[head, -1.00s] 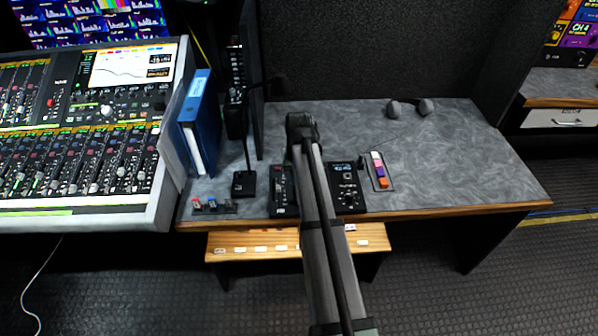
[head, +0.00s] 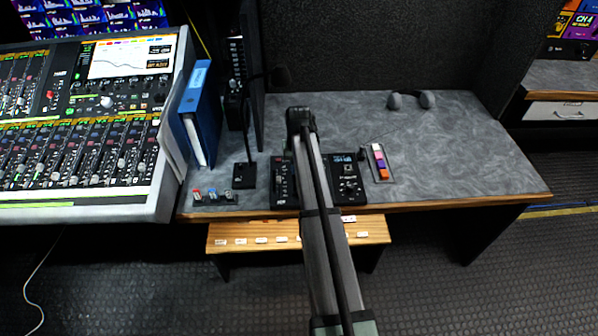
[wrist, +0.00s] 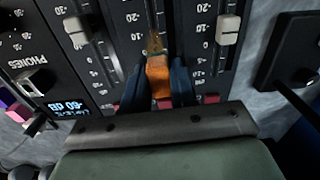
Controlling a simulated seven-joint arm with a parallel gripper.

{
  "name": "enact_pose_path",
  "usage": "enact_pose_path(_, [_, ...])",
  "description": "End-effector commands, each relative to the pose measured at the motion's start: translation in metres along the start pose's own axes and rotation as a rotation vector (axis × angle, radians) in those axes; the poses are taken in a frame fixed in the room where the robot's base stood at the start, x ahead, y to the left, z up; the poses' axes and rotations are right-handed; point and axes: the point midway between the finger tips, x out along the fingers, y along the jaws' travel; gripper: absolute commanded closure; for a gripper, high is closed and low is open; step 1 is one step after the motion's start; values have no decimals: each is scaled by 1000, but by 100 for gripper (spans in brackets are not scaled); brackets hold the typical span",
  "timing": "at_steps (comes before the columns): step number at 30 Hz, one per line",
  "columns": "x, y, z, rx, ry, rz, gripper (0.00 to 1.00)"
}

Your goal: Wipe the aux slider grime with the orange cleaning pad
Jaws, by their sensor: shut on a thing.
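My gripper (wrist: 157,88) has dark blue fingers and is shut on the orange cleaning pad (wrist: 159,77) in the wrist view. The pad is over the middle slider track of a black panel (wrist: 195,60). A brownish grime streak (wrist: 153,42) runs along that track, just above the pad in the picture, and the pad's edge meets it. I cannot tell how firmly the pad presses on the panel. In the head view my arm hides the gripper and the pad, and covers part of the black control units.
White slider caps stand on both sides, left (wrist: 75,30) and right (wrist: 228,30). A PHONES unit (wrist: 28,75) is at the left. In the head view, a gooseneck microphone base (head: 244,175), a blue binder (head: 201,115) and a tray of coloured blocks (head: 391,180) stand nearby.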

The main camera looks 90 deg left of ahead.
Motion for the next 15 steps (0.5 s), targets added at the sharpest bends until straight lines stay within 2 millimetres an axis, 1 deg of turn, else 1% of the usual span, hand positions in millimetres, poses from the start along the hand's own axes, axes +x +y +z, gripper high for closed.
enact_pose_path(1, [0,0,-8,0,0,0,100])
enact_pose_path(5, [0,1,-19,0,1,0,100])
enact_pose_path(6, [0,1,-9,0,0,0,100])
enact_pose_path(15, [0,-1,20,0,-1,0,100])
